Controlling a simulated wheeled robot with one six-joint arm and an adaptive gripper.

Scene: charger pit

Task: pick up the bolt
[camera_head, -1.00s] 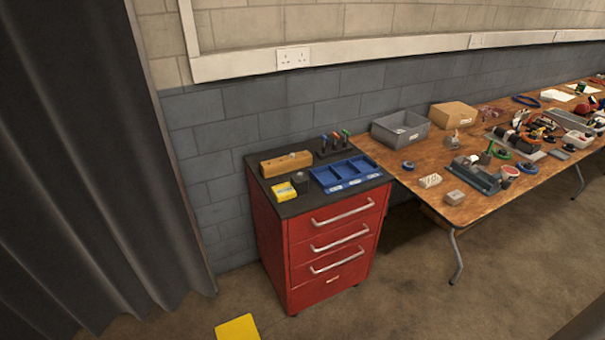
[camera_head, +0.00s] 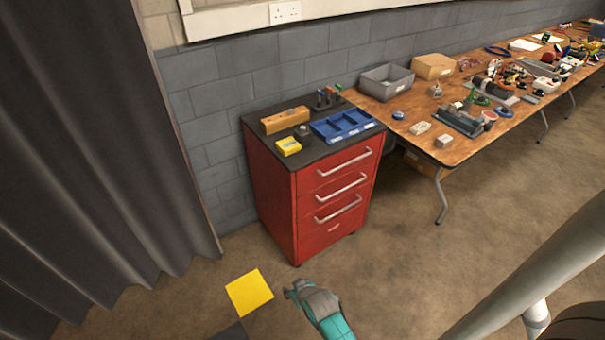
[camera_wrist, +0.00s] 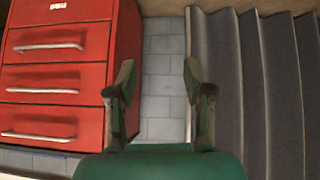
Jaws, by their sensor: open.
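I cannot make out a bolt in either view. My gripper (camera_head: 298,290) is low in front of the red drawer cabinet (camera_head: 330,200), above the floor. In the wrist view my gripper (camera_wrist: 158,78) is open with nothing between its fingers. The wrist picture looks upside down, with the cabinet (camera_wrist: 60,75) to the left of the fingers and the curtain to the right. On the cabinet top are a blue divided tray (camera_head: 352,136), a yellow box (camera_head: 288,146), a small dark block (camera_head: 302,131) and a wooden block (camera_head: 285,120).
A rack of small tools (camera_head: 326,99) stands at the cabinet's back. A cluttered wooden workbench (camera_head: 400,140) adjoins it on the right, with a grey bin (camera_head: 386,82). A dark curtain (camera_head: 100,150) hangs at left. A yellow square (camera_head: 249,292) lies on open floor.

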